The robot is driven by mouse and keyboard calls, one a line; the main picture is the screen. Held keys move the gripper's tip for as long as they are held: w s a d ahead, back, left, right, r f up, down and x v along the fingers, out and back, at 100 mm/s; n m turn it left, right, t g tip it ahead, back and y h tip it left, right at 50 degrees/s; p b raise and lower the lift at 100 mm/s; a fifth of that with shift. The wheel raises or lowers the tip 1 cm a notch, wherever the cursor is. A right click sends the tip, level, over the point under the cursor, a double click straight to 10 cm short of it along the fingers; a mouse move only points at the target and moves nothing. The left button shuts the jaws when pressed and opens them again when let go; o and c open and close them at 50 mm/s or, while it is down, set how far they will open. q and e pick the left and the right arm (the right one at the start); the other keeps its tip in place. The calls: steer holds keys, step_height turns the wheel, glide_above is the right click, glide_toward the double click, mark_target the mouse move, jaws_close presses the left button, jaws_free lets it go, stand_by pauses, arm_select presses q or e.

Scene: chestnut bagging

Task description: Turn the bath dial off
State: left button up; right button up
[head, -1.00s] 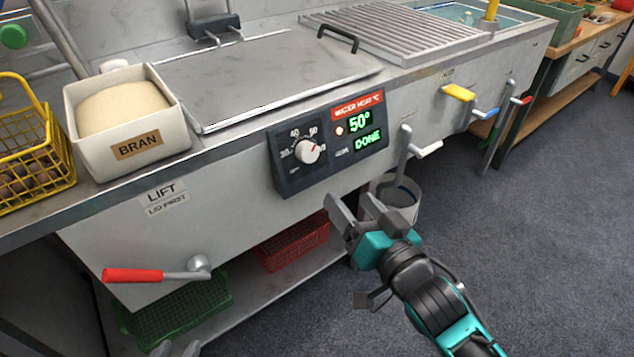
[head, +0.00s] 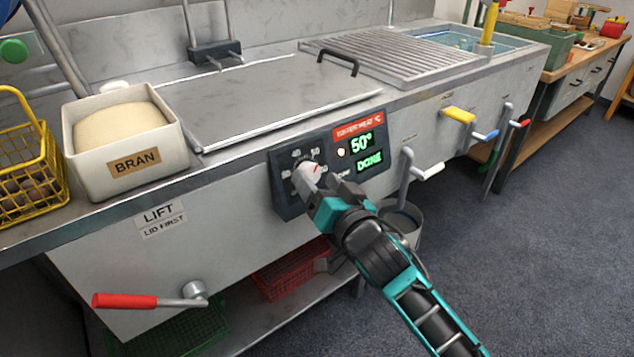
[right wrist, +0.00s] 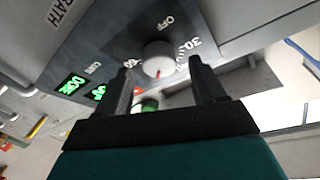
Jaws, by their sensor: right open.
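The bath dial (head: 307,177) is a white round knob on a dark control panel (head: 289,208) on the front of the steel bath. My right gripper (head: 313,192) is at the dial in the head view and partly covers it. In the right wrist view, the dial (right wrist: 158,58) shows between the spread fingertips of my right gripper (right wrist: 162,70), with a visible gap on each side. A red mark on the knob points away from the OFF label. The panel display (head: 366,150) reads 50° and DONE in green, beside a lit lamp (head: 341,153). My left gripper is not in view.
A flat lid (head: 265,90) with a black handle covers the bath above the panel. A red-handled crank (head: 125,301) sticks out at lower left. A white-handled lever (head: 428,172) and a bucket (head: 412,232) are right of the panel. A BRAN box (head: 135,163) stands at left.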

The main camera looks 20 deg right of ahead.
steer(key=shift+w+a, duration=0.1)
steer(key=shift+w, duration=0.5)
steer(key=shift+c, duration=0.3)
steer(key=c, duration=1)
